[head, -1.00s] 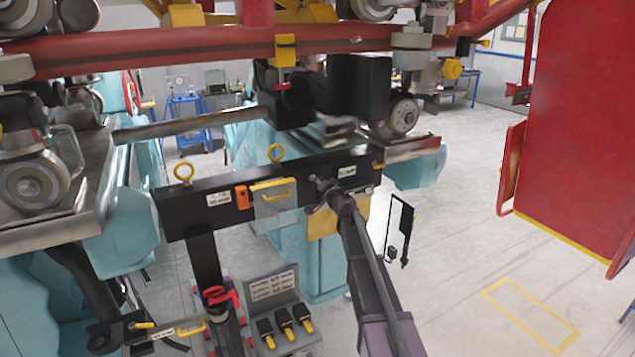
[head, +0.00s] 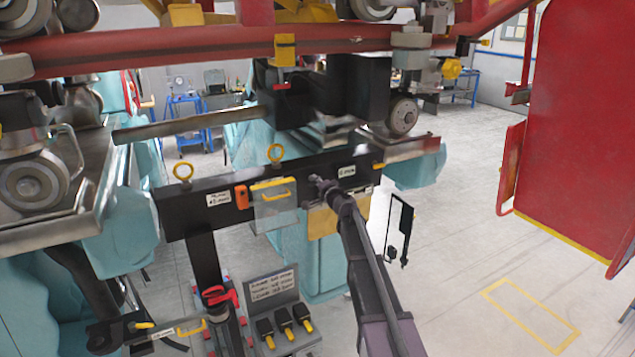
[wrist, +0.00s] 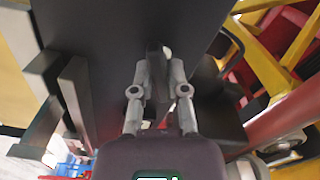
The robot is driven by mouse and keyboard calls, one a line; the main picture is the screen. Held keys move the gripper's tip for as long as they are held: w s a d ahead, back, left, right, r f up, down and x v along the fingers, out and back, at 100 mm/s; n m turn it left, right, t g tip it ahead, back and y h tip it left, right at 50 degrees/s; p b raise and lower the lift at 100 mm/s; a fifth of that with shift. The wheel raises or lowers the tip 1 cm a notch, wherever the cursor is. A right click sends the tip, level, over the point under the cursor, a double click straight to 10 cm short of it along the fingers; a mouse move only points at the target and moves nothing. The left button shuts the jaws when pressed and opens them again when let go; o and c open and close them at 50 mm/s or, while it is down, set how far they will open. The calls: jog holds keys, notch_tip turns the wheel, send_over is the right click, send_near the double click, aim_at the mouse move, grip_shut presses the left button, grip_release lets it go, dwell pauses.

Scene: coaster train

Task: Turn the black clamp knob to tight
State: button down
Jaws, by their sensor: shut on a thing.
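My gripper (head: 320,186) is at the front of the black crossbeam (head: 228,185), near its right end. In the wrist view my gripper (wrist: 159,75) has its two fingers close together on a narrow dark piece, which appears to be the black clamp knob (wrist: 153,52). The fingers cover its sides, and a dark panel lies behind it. In the head view my gripper and arm hide the knob, and its turn angle cannot be read.
A clear cover with a yellow handle (head: 272,205) and an orange part (head: 242,197) are left of my gripper. A red coaster frame (head: 200,49) passes above. A red panel (head: 575,130) hangs right.

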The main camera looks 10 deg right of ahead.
jog(key=shift+f+m, duration=0.1)
jog(key=shift+m, duration=2)
dwell(3.5)
dwell(0.3)
jog(key=c, duration=0.7)
grip_release()
jog(key=shift+s, duration=0.1)
jog(key=v, duration=1.1)
jog(key=shift+s+d, duration=0.2)
jog(key=shift+s, duration=0.15)
